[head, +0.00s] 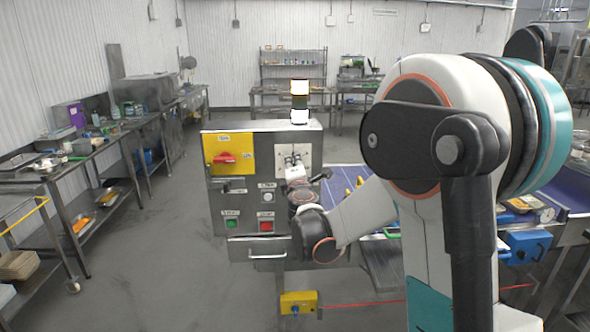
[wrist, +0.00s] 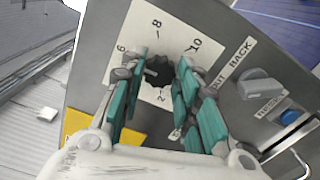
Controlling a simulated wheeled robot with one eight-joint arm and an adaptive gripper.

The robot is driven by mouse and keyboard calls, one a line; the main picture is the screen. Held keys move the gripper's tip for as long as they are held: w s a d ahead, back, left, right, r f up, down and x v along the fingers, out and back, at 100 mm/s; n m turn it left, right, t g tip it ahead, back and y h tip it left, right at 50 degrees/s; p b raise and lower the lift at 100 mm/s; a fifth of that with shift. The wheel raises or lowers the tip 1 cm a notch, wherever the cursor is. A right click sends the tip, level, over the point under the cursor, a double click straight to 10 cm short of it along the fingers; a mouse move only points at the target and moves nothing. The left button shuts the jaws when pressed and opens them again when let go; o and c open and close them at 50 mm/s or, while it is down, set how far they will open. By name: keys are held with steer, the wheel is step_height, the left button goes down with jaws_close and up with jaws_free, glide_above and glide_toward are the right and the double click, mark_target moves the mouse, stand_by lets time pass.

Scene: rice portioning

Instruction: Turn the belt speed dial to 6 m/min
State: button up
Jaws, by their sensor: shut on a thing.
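The belt speed dial (wrist: 158,72) is a black knob on a white scale plate (wrist: 178,28) in the wrist view. The numbers 2, 6, 8 and 10 show around it; other marks are hidden by my fingers. My gripper (wrist: 161,64) has its teal-padded fingers on either side of the knob and is shut on it. I cannot make out where the knob's pointer stands. In the head view my gripper (head: 297,178) is at the light plate on the upper right of the control cabinet (head: 240,196), and the dial is hidden.
A grey selector knob (wrist: 258,86) and a blue button (wrist: 290,116) sit right of the dial. The cabinet also carries a red switch (head: 225,158), a green button (head: 232,223) and a red button (head: 266,226). A blue conveyor belt (head: 345,180) lies to the right.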

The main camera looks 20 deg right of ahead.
steer(key=shift+m, duration=0.3)
steer(key=o, duration=1.1)
steer(key=shift+c, duration=0.2)
steer(key=v, duration=1.2)
